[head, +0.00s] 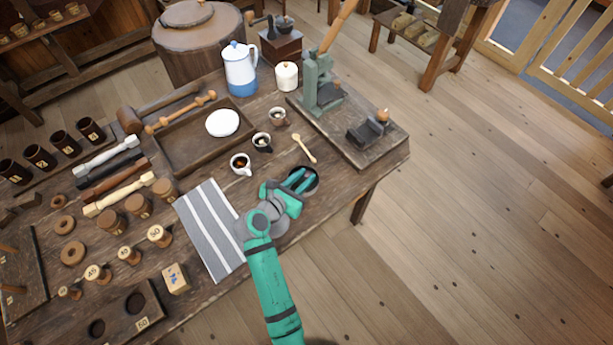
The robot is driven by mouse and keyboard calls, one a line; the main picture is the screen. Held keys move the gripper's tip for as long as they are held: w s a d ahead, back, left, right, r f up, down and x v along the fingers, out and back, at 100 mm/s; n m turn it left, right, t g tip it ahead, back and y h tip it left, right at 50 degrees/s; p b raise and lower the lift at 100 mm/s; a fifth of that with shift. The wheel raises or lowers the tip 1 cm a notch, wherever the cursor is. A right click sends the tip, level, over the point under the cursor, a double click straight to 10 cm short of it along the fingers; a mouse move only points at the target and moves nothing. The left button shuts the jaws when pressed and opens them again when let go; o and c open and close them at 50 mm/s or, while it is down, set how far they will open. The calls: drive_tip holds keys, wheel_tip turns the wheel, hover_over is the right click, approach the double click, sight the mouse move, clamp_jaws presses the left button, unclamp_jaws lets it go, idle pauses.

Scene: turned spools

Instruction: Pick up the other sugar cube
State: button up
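No sugar cube can be made out. My gripper (302,181) is over a small dark round bowl (316,184) near the table's front right edge, its two green fingers pointing into the bowl's mouth. A dark gap shows between the fingers, but the tips and anything between them are too small to make out. The bowl's contents are mostly hidden by the gripper. A white cup (240,164) with dark drink stands to the left.
A wooden spoon (304,150) lies just behind the bowl. A striped cloth (211,229) lies to the left. A board with a green press (318,83) stands at the back right. A blue-white pot (240,70) and white jar (287,76) stand behind. Spools crowd the left.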

clamp_jaws()
drive_tip(key=shift+r, duration=0.1)
idle(0.3)
